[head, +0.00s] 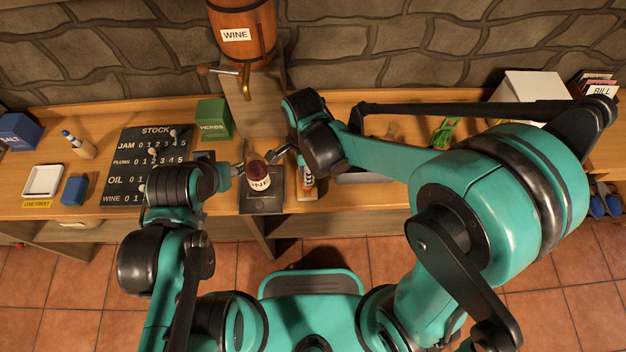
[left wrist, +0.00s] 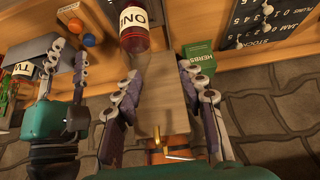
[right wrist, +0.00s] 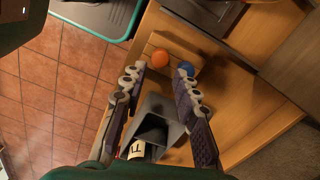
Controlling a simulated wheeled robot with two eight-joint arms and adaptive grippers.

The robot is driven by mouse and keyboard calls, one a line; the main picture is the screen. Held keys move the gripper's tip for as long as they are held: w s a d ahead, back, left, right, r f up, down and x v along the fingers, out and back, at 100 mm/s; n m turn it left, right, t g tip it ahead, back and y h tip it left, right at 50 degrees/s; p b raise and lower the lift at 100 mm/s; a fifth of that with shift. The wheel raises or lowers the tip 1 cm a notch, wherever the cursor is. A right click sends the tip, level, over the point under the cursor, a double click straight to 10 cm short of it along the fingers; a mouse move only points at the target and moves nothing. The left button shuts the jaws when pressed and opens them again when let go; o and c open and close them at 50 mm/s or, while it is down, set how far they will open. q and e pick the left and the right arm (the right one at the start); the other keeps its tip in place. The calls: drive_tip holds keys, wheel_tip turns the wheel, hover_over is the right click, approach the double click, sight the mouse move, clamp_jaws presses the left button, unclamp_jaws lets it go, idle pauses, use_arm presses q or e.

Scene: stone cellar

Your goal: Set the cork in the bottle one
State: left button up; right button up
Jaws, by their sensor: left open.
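Bottle one (head: 259,183) is dark red with a cream label and stands on a dark square plate (head: 272,203) on the counter. It also shows in the left wrist view (left wrist: 133,40), just beyond the fingertips. My left gripper (left wrist: 158,73) is open and empty, close to the bottle; in the head view it is at the bottle's left (head: 238,171).
A green herbs box (head: 214,119) and the stock board (head: 140,150) are at left. My right arm covers much counter.

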sight(307, 188)
wheel_tip(307, 188, down, 2)
drive_tip(key=shift+f+b, duration=0.1)
drive_tip(key=shift+b, duration=0.3)
drive_tip(key=f+b, duration=0.1)
drive_tip(key=f, duration=0.2)
drive_tip(key=f+b, duration=0.1)
drive_tip(key=f, duration=0.1)
drive_tip(key=shift+w+d+f+b, duration=0.1)
drive_tip(key=shift+d+f+b, duration=0.15)
drive_tip(key=shift+b, duration=0.05)
drive_tip(key=shift+r, duration=0.1)
drive_tip(key=shift+c, duration=0.3)
drive_tip(key=c, duration=0.3)
